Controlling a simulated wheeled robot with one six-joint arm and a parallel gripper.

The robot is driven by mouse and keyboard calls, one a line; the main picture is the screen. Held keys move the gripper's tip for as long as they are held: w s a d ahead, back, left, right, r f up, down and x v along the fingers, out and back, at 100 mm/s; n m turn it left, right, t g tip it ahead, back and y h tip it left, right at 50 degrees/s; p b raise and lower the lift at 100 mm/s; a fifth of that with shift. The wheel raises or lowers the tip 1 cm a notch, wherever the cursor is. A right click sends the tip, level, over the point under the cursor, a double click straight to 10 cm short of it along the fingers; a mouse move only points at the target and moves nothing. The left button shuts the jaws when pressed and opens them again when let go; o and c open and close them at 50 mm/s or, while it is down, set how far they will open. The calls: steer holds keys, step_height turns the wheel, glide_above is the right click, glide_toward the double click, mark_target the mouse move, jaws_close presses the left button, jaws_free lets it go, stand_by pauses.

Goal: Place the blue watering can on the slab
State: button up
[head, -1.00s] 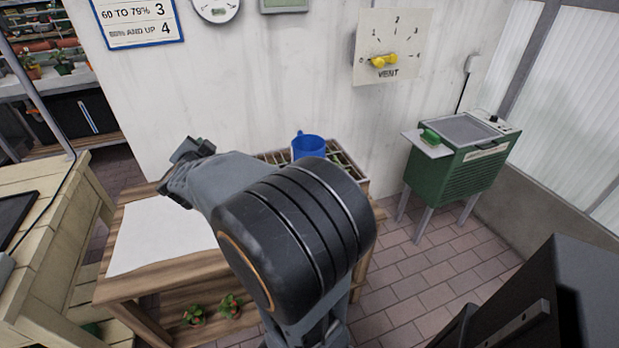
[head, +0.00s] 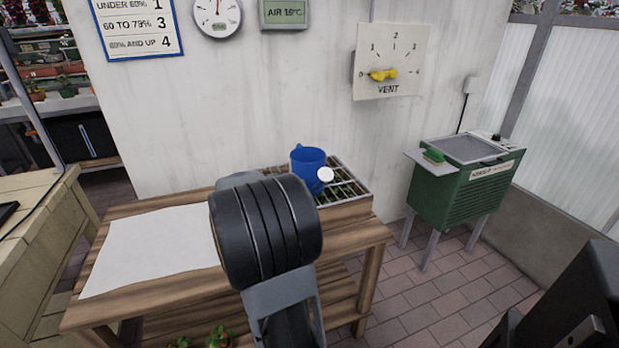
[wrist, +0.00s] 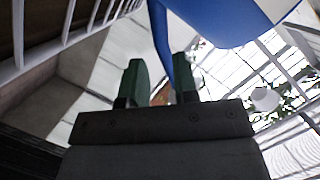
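The blue watering can (head: 305,160) stands upright on a slatted tray at the back right of the wooden bench, its white spout end facing me. The wrist view shows its blue body (wrist: 225,18) at the top, large and close. My gripper (wrist: 160,62) has two green fingers, spread apart. A narrow blue part of the can, probably the handle, runs down between them, nearer the right finger. A gap shows on its left. In the head view my arm hides the gripper. A flat white sheet (head: 150,250), possibly the slab, lies bare on the bench's left.
The slatted tray (head: 350,187) holds small plants. A green cabinet (head: 455,195) with a green brush (head: 433,155) on its side shelf stands at right. The wall behind the bench carries a vent dial (head: 390,62). Another pale bench (head: 45,220) is at left.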

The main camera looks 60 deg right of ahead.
mark_target(315, 187)
steer(key=shift+r+b+x, duration=0.1)
steer(key=shift+b+x, duration=0.4)
steer(key=shift+x, duration=1.1)
steer(key=shift+r+b+x, duration=0.15)
steer(key=shift+b+x, duration=0.35)
steer(key=shift+x, duration=1.1)
steer(key=shift+s, duration=0.15)
steer(key=shift+c, duration=0.2)
jaws_close()
